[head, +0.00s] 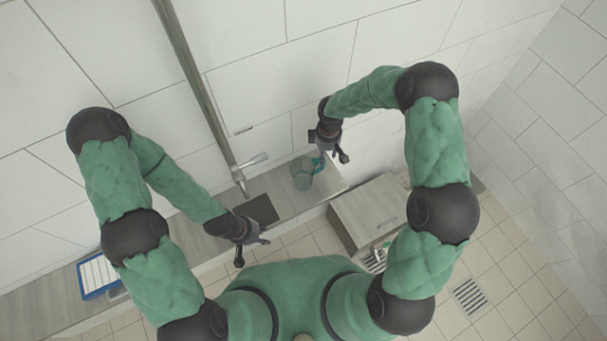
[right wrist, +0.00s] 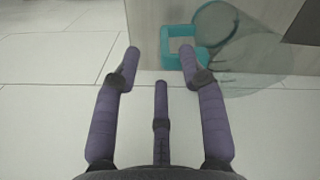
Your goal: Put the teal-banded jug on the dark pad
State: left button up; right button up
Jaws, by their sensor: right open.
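The jug (head: 302,173) is see-through with teal parts and stands on the wall ledge, right of the dark pad (head: 262,209). In the right wrist view the jug (right wrist: 238,50) is at upper right, its teal handle (right wrist: 178,32) towards me. My right gripper (head: 331,156) is open at the jug's right side. In its wrist view the fingers (right wrist: 159,62) point at the handle, with nothing held; the right fingertip overlaps the handle in the picture. A corner of the pad (right wrist: 304,24) shows at upper right. My left gripper (head: 250,252) looks open and empty, just below the pad.
A metal tap (head: 243,178) on a tall pipe reaches down by the pad. A grey box-like cabinet (head: 368,212) stands right of the ledge. A blue-edged tray (head: 99,275) lies at far left. The tiled wall rises behind the ledge.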

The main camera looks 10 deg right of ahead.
jog(key=shift+w+f, duration=0.1)
jog(key=shift+f, duration=0.3)
jog(key=f, duration=0.1)
jog(key=f+b, duration=0.1)
jog(key=f, duration=0.1)
jog(key=f+b, duration=0.1)
jog(key=shift+a+f, duration=0.25)
jog(key=shift+f, duration=0.05)
jog(key=shift+f+b, duration=0.2)
jog(key=shift+b, duration=0.1)
jog(key=shift+r, duration=0.1)
jog(key=shift+s, duration=0.2)
jog(key=shift+c, duration=1.1)
grip_shut()
